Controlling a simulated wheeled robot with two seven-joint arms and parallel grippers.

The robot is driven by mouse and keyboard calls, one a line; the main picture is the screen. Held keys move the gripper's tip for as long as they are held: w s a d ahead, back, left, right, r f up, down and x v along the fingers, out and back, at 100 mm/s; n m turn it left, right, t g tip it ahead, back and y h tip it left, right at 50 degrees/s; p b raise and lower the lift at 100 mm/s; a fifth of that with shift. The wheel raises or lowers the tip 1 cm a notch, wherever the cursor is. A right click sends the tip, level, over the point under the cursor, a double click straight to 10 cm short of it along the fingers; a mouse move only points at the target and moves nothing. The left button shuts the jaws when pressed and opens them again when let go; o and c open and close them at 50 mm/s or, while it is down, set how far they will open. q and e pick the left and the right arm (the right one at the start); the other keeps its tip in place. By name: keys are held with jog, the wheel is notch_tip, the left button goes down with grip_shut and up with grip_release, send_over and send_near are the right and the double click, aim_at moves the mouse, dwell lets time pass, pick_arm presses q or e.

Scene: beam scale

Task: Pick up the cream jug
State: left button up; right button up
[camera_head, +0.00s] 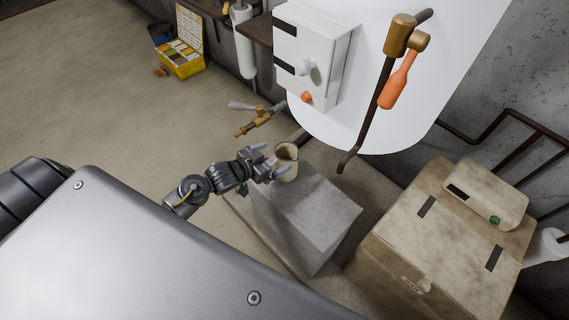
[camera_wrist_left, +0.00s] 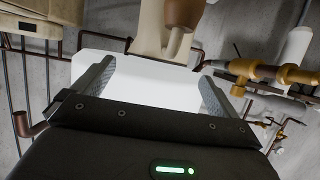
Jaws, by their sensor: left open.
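The cream jug (camera_head: 287,166), pale with a dark inside, stands at the far left edge of a grey block (camera_head: 318,222) in the head view. My left gripper (camera_head: 269,163) is open right by the jug, with one fingertip above it and one near its lower side in the picture. I cannot tell whether the fingers touch it. In the left wrist view, the open fingers (camera_wrist_left: 157,76) spread apart. A cropped cream shape with a brown part shows beyond them at the top; I cannot tell if it is the jug. My right gripper is out of view.
A brass tap (camera_head: 256,120) is just beyond the gripper. A white tank (camera_head: 400,110) with a brown lever (camera_head: 365,120) stands behind the block. A worn beige box (camera_head: 440,240) is at right. Open floor (camera_head: 90,95) lies at left.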

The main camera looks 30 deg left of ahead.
aim_at(283, 154)
pick_arm(q)
jog(key=x, duration=0.3)
jog(key=shift+w+d+f, duration=0.1)
jog(key=shift+w+f, duration=0.15)
jog(key=shift+f, duration=0.05)
jog(key=c, duration=1.7)
